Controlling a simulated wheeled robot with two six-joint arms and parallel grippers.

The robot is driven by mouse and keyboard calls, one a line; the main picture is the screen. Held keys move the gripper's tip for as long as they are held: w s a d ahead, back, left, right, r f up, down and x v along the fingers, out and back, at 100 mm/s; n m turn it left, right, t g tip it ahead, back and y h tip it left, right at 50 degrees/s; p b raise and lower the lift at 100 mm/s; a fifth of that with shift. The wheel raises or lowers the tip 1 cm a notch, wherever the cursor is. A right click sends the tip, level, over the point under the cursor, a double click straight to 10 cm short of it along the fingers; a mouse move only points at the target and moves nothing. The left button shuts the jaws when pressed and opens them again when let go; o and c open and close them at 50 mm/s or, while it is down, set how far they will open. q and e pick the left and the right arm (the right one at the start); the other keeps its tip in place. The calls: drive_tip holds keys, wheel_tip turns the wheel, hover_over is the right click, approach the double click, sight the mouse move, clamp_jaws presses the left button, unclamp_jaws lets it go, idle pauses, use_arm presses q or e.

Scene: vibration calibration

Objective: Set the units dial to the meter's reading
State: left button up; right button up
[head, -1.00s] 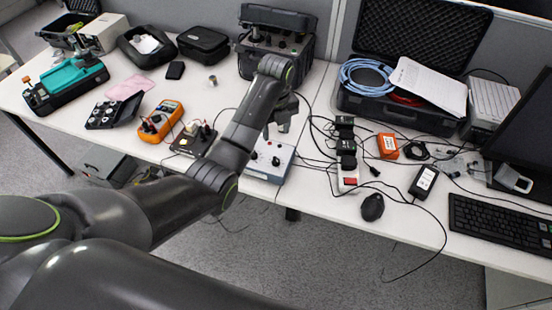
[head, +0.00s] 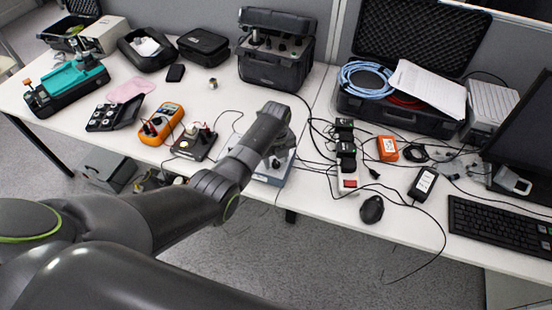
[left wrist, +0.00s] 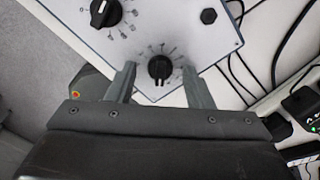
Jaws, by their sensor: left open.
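The white dial box (head: 268,179) is at the table's front edge, mostly hidden by my left arm in the head view. In the left wrist view its panel (left wrist: 165,25) carries a black dial (left wrist: 160,68) with a printed scale around it and a second black dial (left wrist: 103,12) at upper left. I cannot tell from labels which is the units dial. My left gripper (left wrist: 160,78) is open, with one finger on each side of the lower dial, apparently not touching it. An orange meter (head: 161,123) lies left of the box; its reading is too small to read. My right gripper is out of view.
A small dark unit with leads (head: 194,144) lies just left of the box. A power strip (head: 347,180) and black cables lie to its right, with an orange box (head: 387,148) beyond.

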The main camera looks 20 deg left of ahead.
use_arm(q)
drive_tip(key=c, duration=1)
drive_tip(key=shift+r, duration=0.1)
drive_tip(key=n+p, duration=0.2)
drive_tip(key=n, duration=0.1)
drive_tip(key=shift+r+n, duration=0.1)
drive_tip(key=shift+n, duration=0.2)
drive_tip(key=n+p, duration=0.1)
drive_tip(key=n, duration=0.3)
drive_tip(key=shift+n+p, duration=0.3)
drive_tip(key=shift+p, duration=0.05)
drive_tip(key=n+p, duration=0.1)
drive_tip(key=n, duration=0.3)
drive_tip(key=shift+n, duration=0.3)
drive_tip(key=n, duration=0.4)
drive_tip(key=shift+n+p, duration=0.3)
drive_tip(key=shift+n, duration=0.1)
